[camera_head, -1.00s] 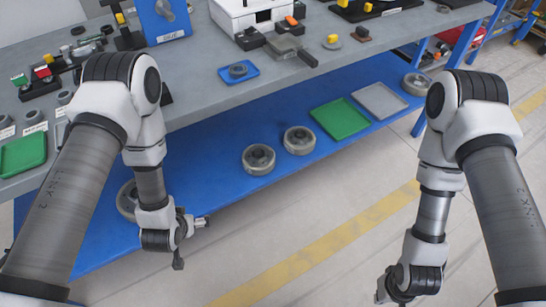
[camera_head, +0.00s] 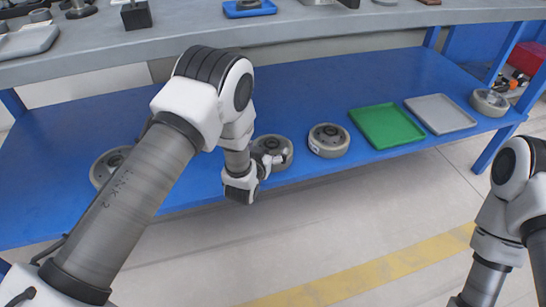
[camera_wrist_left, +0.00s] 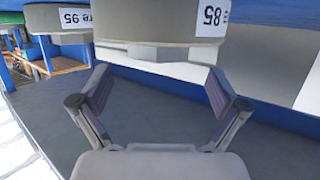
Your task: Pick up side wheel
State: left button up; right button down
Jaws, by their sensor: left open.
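Several round grey wheels lie on the blue lower shelf (camera_head: 395,75). One wheel (camera_head: 276,147) is right at my left gripper (camera_head: 267,162), which reaches it from the front edge side. In the left wrist view that wheel (camera_wrist_left: 150,28), with a white label reading 85, stands in front of and across the gap between the open fingers (camera_wrist_left: 160,90). The fingers appear empty; whether they touch it I cannot tell. My right gripper is out of frame.
Another wheel (camera_head: 105,166) is partly hidden behind my left arm. A green tray (camera_head: 385,126), a grey tray (camera_head: 440,114) and a far wheel (camera_head: 489,102) are to the right on the shelf. The grey worktop (camera_head: 330,25) overhangs behind. The floor in front is clear.

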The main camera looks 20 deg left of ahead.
aim_at(273, 140)
pick_arm(q)
jog(key=x, duration=0.2)
jog(key=b+x, duration=0.1)
jog(key=shift+w+d+f, duration=0.1)
jog(key=shift+w+f, duration=0.15)
jog(key=shift+f, duration=0.15)
jog(key=shift+r, duration=0.1)
jog(key=shift+s, duration=0.1)
jog(key=c, duration=1.6)
jog(key=shift+r, duration=0.15)
grip_shut()
jog(key=shift+r, duration=0.15)
